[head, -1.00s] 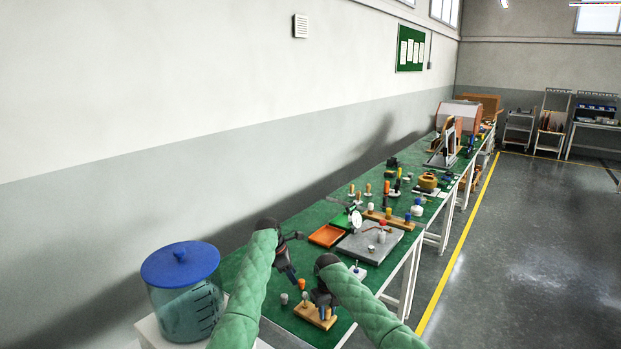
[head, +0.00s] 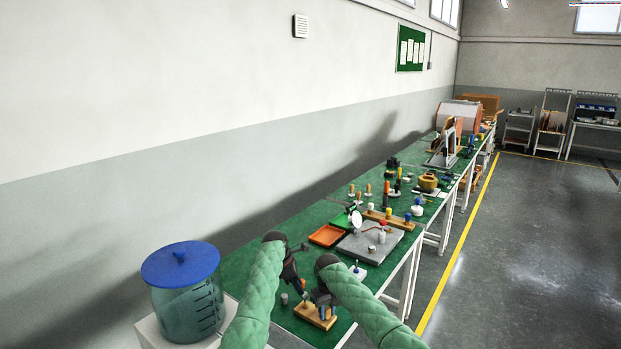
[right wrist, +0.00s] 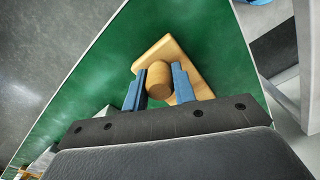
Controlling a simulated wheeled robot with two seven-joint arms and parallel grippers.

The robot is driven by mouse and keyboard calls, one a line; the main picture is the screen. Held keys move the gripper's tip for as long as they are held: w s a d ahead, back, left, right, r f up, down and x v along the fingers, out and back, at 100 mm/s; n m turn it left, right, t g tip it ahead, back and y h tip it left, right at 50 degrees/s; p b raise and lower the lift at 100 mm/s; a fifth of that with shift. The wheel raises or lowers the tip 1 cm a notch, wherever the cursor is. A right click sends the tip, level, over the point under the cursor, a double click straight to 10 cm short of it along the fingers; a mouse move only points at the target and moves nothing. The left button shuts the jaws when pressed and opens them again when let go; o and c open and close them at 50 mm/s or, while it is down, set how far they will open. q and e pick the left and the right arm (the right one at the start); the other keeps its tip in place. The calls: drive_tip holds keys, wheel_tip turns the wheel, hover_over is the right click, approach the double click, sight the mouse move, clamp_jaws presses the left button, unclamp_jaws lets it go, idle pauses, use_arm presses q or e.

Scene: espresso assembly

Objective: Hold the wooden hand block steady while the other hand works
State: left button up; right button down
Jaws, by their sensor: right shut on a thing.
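The wooden hand block (head: 309,316) lies on the green bench top near its front edge. In the right wrist view it is a light wood base (right wrist: 168,52) with a round wooden post (right wrist: 158,80) standing on it. My right gripper (head: 323,305) is down over the block. Its blue fingers (right wrist: 158,88) are on both sides of the post, shut on it. My left gripper (head: 298,287) is just left of and beyond the right one, low over the bench beside a small orange piece (head: 304,284). Its fingertips are too small and dark to read.
A small grey cylinder (head: 284,299) stands left of the block. Beyond are a grey plate (head: 362,252), an orange tray (head: 327,235) and a small white piece with a blue knob (head: 357,270). A large blue-lidded jar (head: 183,295) stands at the near left.

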sight(305, 296)
use_arm(q)
drive_tip(key=shift+x, duration=3.3)
drive_tip(key=c, duration=0.7)
drive_tip(key=o, duration=0.8)
drive_tip(key=shift+o, duration=0.2)
drive_tip(key=shift+r, duration=0.1)
drive_tip(key=shift+v, duration=2.45)
drive_tip(key=v, duration=1.2)
